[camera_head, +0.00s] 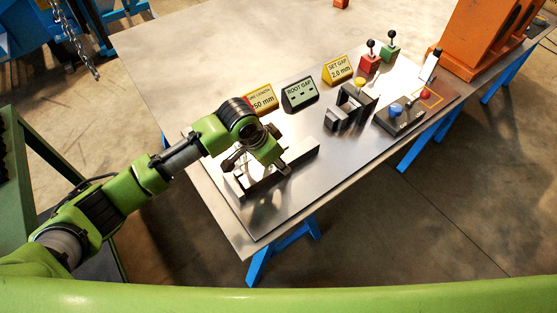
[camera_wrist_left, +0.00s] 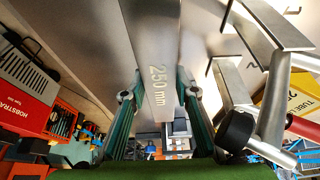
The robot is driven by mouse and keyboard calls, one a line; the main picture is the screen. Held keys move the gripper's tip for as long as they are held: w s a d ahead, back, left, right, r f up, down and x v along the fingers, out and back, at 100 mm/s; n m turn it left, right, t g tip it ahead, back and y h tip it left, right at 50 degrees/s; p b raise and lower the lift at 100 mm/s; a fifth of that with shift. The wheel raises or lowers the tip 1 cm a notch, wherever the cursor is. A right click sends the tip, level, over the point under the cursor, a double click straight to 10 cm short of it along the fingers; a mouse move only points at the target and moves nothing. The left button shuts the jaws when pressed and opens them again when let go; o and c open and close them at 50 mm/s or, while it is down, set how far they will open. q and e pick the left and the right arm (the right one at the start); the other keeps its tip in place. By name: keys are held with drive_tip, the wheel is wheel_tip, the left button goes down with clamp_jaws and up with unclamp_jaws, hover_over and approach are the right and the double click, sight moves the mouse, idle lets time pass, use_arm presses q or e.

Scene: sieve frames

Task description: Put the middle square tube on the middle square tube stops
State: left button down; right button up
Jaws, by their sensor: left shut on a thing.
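My left gripper (camera_head: 262,165) reaches in from the left over the near part of the metal table. In the left wrist view its two fingers (camera_wrist_left: 160,100) are closed on the sides of a grey square tube (camera_wrist_left: 152,50) marked "250 mm". In the head view a long grey bar (camera_head: 303,158) shows under the gripper, partly hidden by it. I cannot tell whether the tube is clear of the table. Dark grey upright metal pieces (camera_head: 347,108) stand farther right; I cannot tell which are the middle tube stops. My right gripper is not in view.
Yellow and dark label blocks, including "ROOT GAP" (camera_head: 300,93) and "SET GAP" (camera_head: 338,70), stand behind the work area. A blue-knobbed fixture (camera_head: 398,115) is at the right. Red and green blocks with black knobs stand behind. The table's back left is bare.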

use_arm(q)
drive_tip(key=c, duration=1.6)
unclamp_jaws()
drive_tip(key=shift+s+f, duration=0.1)
drive_tip(key=shift+f, duration=0.05)
drive_tip(key=shift+r, duration=0.3)
drive_tip(key=v, duration=1.2)
drive_tip(key=shift+d, duration=0.1)
